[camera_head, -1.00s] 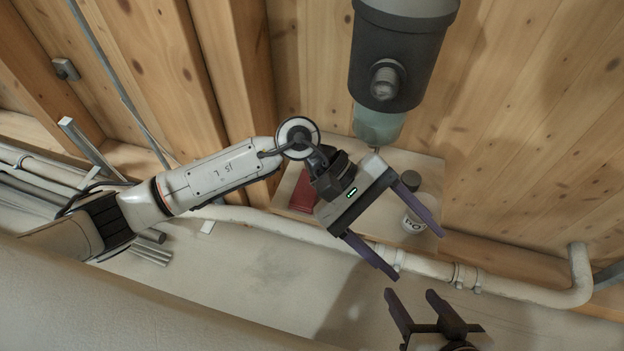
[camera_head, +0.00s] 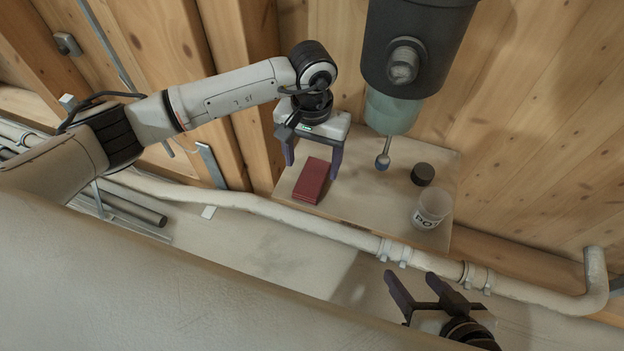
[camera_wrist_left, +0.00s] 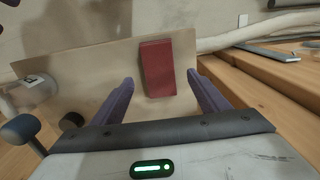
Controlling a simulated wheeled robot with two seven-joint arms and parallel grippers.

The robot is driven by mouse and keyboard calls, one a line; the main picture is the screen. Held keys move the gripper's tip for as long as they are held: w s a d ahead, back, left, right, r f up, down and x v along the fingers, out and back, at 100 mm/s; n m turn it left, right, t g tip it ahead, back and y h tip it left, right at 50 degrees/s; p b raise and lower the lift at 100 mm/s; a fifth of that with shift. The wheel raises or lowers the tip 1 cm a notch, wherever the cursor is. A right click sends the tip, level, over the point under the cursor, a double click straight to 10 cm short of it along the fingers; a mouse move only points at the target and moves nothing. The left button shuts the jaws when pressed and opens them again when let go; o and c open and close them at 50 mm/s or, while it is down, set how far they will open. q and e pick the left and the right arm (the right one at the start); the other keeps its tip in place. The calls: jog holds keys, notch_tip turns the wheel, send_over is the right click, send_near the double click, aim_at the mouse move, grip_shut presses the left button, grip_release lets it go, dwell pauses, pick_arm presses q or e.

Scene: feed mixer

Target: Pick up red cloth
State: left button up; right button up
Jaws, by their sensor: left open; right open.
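The red cloth (camera_head: 311,181) is a flat, folded rectangle lying at the left end of a small wooden shelf (camera_head: 375,208). In the left wrist view the red cloth (camera_wrist_left: 157,68) lies ahead of the fingers and between their lines. My left gripper (camera_head: 312,172) is open and empty, close to the cloth and over its far edge, with a finger to each side. It also shows in the left wrist view (camera_wrist_left: 160,88). My right gripper (camera_head: 416,281) is open and empty, low in the head view, in front of the pipe and away from the cloth.
A white cup with lettering (camera_head: 432,208) and a dark round lid or jar (camera_head: 422,174) stand on the shelf's right part. The mixer (camera_head: 412,60) hangs above, with a round-ended rod (camera_head: 382,160) below it. A white pipe (camera_head: 300,217) runs along the shelf's front.

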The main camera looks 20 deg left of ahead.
aim_at(312, 177)
pick_arm(q)
notch_tip(312, 177, down, 4)
jog(key=shift+f+b, duration=0.1)
jog(key=shift+b, duration=0.4)
pick_arm(e)
jog(key=shift+w+a+f, duration=0.1)
jog(key=shift+a+f, duration=0.25)
jog(key=shift+a, duration=0.05)
pick_arm(q)
jog(key=c, duration=1.1)
jog(key=shift+c, duration=0.2)
jog(key=shift+s+r+p, duration=0.2)
jog(key=shift+r+p, duration=0.2)
jog(key=shift+r, duration=0.3)
notch_tip(312, 177, up, 6)
jog(key=shift+f+p, duration=0.2)
jog(key=shift+p, duration=0.65)
jog(key=s+p, duration=0.2)
jog(key=s, duration=1.7)
jog(key=shift+s+a, duration=0.3)
jog(key=shift+s, duration=0.05)
pick_arm(e)
jog(key=shift+m+t+h, duration=0.3)
jog(key=shift+m+t, duration=0.1)
jog(key=shift+t, duration=0.2)
jog(key=d+r, duration=0.2)
jog(key=r, duration=0.1)
jog(key=shift+s+d, duration=0.35)
jog(key=shift+s, duration=0.05)
